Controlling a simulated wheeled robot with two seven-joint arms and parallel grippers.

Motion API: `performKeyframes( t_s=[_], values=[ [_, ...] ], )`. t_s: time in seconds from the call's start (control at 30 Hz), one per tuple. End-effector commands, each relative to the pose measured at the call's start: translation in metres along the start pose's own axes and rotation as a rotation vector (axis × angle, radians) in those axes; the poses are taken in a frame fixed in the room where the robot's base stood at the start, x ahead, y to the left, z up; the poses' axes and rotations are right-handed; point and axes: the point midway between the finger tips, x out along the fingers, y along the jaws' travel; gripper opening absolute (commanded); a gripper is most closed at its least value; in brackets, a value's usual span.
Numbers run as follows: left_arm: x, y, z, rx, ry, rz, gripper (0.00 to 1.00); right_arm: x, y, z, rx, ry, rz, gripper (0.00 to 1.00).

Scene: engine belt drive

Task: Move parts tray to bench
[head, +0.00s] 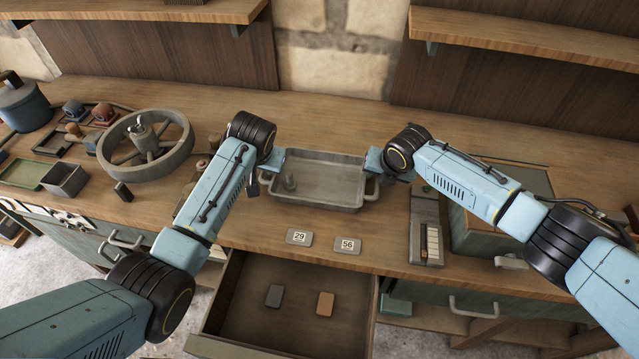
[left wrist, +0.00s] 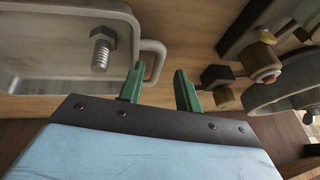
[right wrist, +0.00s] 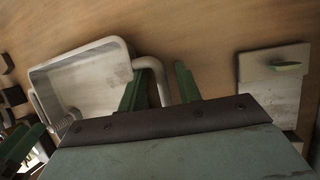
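A grey metal parts tray (head: 335,180) with a handle at each end is at the middle of the wooden bench, between my two grippers. In the head view my right gripper (head: 374,163) hides part of the tray's right end. Whether the tray touches the bench everywhere is unclear.
An open drawer (head: 250,310) below holds a grey and an orange block. Number plates 29 (head: 299,237) and 56 (head: 347,245) lie in front of the tray. A spoked pulley wheel (head: 176,163) stands left; a greenish box (head: 480,235) stands right. The bench behind is clear.

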Motion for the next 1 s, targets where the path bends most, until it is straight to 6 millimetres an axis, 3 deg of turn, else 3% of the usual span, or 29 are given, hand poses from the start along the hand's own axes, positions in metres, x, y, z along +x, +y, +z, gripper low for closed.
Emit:
performKeyframes(
  t_s=[0.2, 0.43, 0.73, 1.0],
  values=[
    [-0.041, -0.001, -0.001, -0.001, 0.003, 0.0, 0.34, 0.0, 0.0, 0.0, 0.0, 0.0, 0.0, 0.34],
    [-0.073, -0.001, 0.0, -0.001, 0.002, -0.001, 0.34, 0.0, 0.0, 0.0, 0.0, 0.0, 0.0, 0.34],
    [-0.083, -0.001, 0.0, -0.001, -0.001, -0.002, 0.34, -0.009, 0.0, 0.001, 0.0, -0.001, 0.001, 0.34],
    [-0.082, -0.001, 0.0, -0.001, -0.001, -0.002, 0.34, -0.048, -0.001, 0.001, -0.002, -0.003, 0.002, 0.34]
  ],
)
